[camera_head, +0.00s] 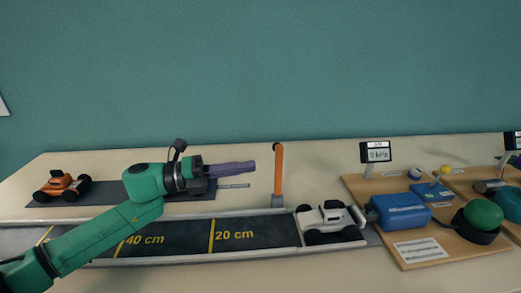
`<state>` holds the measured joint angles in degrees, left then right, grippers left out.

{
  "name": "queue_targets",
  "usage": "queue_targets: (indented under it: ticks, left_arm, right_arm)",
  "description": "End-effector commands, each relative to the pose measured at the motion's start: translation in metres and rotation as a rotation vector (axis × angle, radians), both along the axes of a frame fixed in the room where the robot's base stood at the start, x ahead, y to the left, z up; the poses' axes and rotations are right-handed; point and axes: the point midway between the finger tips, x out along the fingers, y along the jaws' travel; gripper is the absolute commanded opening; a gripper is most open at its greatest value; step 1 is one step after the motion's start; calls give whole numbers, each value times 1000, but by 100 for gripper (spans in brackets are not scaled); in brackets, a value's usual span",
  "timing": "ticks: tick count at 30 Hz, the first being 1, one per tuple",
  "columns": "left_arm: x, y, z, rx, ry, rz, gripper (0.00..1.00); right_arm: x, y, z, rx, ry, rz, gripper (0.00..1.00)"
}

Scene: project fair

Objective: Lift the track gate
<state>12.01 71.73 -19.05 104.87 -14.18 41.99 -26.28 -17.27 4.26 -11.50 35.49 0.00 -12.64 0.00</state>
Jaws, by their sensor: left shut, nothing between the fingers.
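The track gate (279,172) is an orange bar standing upright on a small grey base at the far edge of the dark track (180,237). My left gripper (253,167) is shut and empty, with its purple fingers pointing right. In the picture its tips end a little left of the gate's bar, with a narrow gap between them. A white toy car (328,221) sits at the right end of the track, right of the gate. My right gripper is not in view.
An orange toy car (61,186) stands on a dark mat at the left. A wooden board (440,248) at the right holds a blue box (400,211), a green dome (483,214) and a small display (376,152). A teal wall is behind the table.

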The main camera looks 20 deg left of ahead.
Motion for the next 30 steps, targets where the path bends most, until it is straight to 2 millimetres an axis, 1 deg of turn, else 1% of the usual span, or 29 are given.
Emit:
queue_targets:
  ticks: [1, 3, 6, 10, 13, 21, 23, 25, 27, 30]
  left_arm:
    - [5, -9, 8, -6, -4, -1, 0]
    - [13, -19, 10, -4, -7, -2, 0]
    - [27, -22, 13, -3, -4, 0, 0]
    - [40, -27, 15, -2, -1, 0, 0]
    - [44, -28, 13, -1, 0, 0, 0]
    - [45, -28, 12, -2, 4, -1, 0]
    - [47, -27, 14, -9, 19, 0, 0]
    - [53, -25, 16, -27, 59, 0, 0]
    - [58, -23, 14, -45, 103, 0, 0]
    - [58, -22, 9, -49, 116, -1, 0]
  right_arm:
    - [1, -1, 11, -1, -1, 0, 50]
    - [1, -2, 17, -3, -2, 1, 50]
    - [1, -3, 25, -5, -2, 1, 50]
    - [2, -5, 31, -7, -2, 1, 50]
    - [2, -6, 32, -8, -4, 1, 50]
    - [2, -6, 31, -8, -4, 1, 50]
    - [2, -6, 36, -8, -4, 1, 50]
    - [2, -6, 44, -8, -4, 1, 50]
    - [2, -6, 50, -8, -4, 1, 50]
    - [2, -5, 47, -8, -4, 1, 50]
